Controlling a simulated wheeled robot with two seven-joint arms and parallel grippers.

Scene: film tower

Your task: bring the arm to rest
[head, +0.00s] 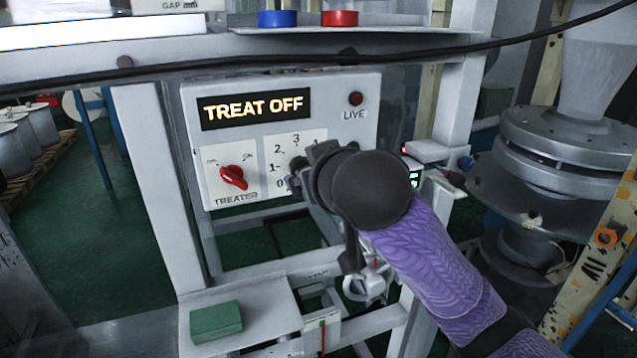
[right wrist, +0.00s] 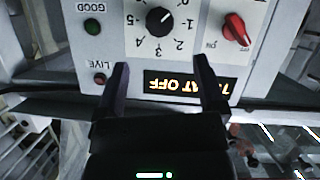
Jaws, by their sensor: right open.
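My right arm reaches in from the lower right of the head view. My right gripper (head: 300,168) is in front of the grey control box (head: 230,92), covering part of its numbered dial plate. In the right wrist view, which sees the box upside down, my right gripper (right wrist: 162,68) is open with nothing between its fingers. The black dial knob (right wrist: 160,18) shows just past the fingertips, and I cannot tell how far off it is. The red treater switch (head: 233,177) is beside the dial plate. My left gripper is in neither view.
The display (head: 254,107) reads TREAT OFF; the LIVE lamp (head: 355,98) looks dark red. A black cable (head: 440,57) crosses above the box. A green block (head: 216,321) lies on the ledge below. A red button (head: 340,18) and a blue button (head: 277,18) are on the upper shelf.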

